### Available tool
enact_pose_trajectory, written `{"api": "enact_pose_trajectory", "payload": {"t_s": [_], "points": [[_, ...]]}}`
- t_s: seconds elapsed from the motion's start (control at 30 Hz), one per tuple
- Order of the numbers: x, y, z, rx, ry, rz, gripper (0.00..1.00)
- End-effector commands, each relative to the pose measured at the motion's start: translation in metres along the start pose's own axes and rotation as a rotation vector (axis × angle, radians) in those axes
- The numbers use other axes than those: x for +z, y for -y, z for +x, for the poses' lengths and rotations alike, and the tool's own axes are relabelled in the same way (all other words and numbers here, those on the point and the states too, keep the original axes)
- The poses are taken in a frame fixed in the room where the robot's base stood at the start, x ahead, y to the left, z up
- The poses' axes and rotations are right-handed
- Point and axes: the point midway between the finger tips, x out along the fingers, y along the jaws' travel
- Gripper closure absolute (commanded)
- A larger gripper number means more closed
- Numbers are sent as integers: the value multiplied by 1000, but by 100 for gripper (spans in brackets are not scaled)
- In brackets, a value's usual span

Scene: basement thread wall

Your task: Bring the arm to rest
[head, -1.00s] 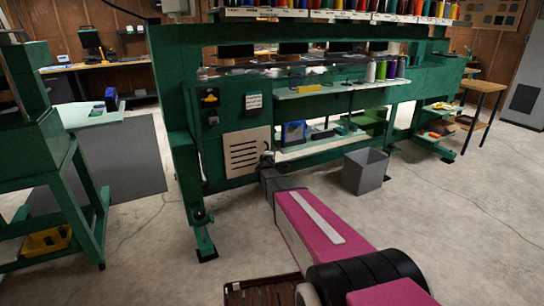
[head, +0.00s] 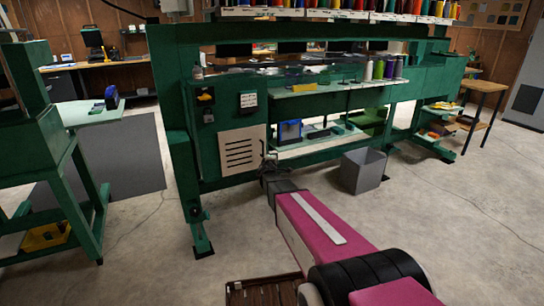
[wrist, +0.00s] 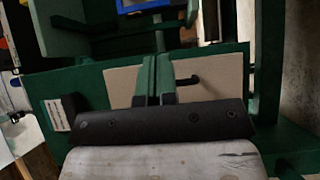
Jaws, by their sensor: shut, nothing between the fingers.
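My gripper (head: 267,160) is at the far end of my magenta arm, low in front of the green machine frame (head: 178,110). It is small and dark there, close to the right edge of a beige slotted panel (head: 240,152). I cannot tell from the head view whether it touches the frame. In the wrist view my gripper (wrist: 156,78) shows its two fingers side by side, shut, with nothing held. The beige panel (wrist: 215,80) and green frame (wrist: 262,70) lie behind the fingers.
A grey bin (head: 363,172) stands on the floor right of my gripper. Shelves on the frame hold thread cones (head: 378,70) and a blue-edged box (head: 290,132). A green stand (head: 75,190) is at the left, a stool (head: 484,95) at the right. The concrete floor between is mostly clear.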

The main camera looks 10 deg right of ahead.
Motion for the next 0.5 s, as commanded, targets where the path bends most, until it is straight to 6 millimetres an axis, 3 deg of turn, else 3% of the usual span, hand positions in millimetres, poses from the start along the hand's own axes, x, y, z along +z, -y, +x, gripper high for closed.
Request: {"api": "enact_pose_trajectory", "payload": {"t_s": [0.2, 0.5], "points": [[33, -1, -27, -1, 2, -1, 100], [56, 0, -45, -1, 3, 2, 100]]}}
